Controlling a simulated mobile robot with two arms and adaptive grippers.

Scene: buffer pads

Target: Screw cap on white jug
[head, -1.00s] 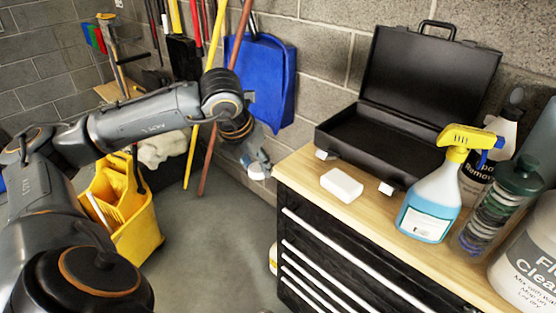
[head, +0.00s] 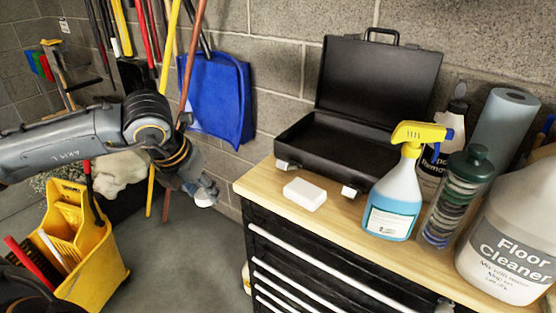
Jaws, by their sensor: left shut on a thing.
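The white jug (head: 500,245), labelled Floor Cleaner, stands upright on the wooden worktop at the right. Its upper right part and its mouth are cut off by the picture edge. My left gripper (head: 203,193) hangs in the air left of the worktop, well away from the jug. It is shut on a small white thing that looks like the cap (head: 205,199), partly hidden by the fingers. My right gripper is not in view.
On the worktop (head: 262,184) are an open black case (head: 310,140), a white block (head: 305,194), a blue spray bottle (head: 395,200) and a clear container with a green lid (head: 455,200). A yellow mop bucket (head: 95,265) stands on the floor at left.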

